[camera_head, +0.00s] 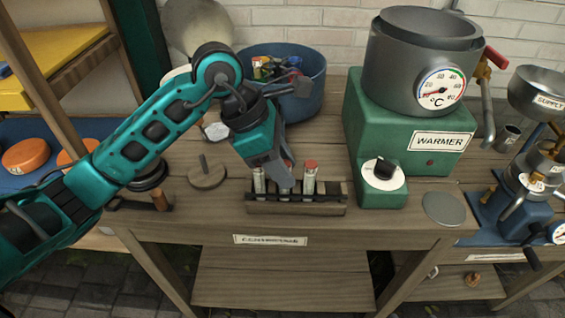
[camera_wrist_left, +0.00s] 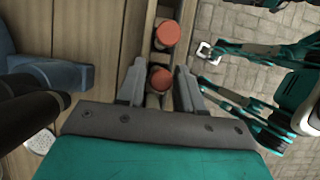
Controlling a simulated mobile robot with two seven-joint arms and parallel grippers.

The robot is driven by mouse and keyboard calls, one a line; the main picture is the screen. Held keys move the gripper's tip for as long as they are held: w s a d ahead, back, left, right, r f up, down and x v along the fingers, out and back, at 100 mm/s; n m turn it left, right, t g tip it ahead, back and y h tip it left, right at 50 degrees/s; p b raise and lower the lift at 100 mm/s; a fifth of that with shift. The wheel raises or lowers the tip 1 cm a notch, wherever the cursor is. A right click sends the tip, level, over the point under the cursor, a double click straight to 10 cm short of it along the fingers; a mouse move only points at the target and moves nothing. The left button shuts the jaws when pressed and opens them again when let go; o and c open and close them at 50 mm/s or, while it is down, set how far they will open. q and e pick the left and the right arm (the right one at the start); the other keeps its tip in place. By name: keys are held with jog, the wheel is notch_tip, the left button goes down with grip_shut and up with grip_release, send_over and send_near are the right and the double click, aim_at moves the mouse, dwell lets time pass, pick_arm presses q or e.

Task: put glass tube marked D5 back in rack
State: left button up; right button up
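The wooden rack (camera_head: 325,209) stands at the front edge of the bench, above the "CENTRIFUGE" label. Red-capped glass tubes stand in it, one on the left (camera_head: 259,181) and one on the right (camera_head: 309,180). My left gripper (camera_head: 284,186) points down at the rack between them. In the left wrist view, its fingers (camera_wrist_left: 160,84) flank a red-capped tube (camera_wrist_left: 160,78); I cannot tell whether they press on it. Another red cap (camera_wrist_left: 166,34) lies beyond. No D5 marking is readable. Teal parts of mine are at the wrist view's right; no right gripper is clear.
A green warmer (camera_head: 408,135) with a pot stands right of the rack. A blue tub (camera_head: 305,100) is behind my gripper. A wooden disc with a peg (camera_head: 207,177) lies left of the rack, and a grey disc (camera_head: 443,208) lies to the right.

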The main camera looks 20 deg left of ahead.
pick_arm(q)
jog(key=shift+o, duration=1)
jog(key=shift+r, duration=0.15)
jog(key=v, duration=1.2)
jog(key=shift+p, duration=0.45)
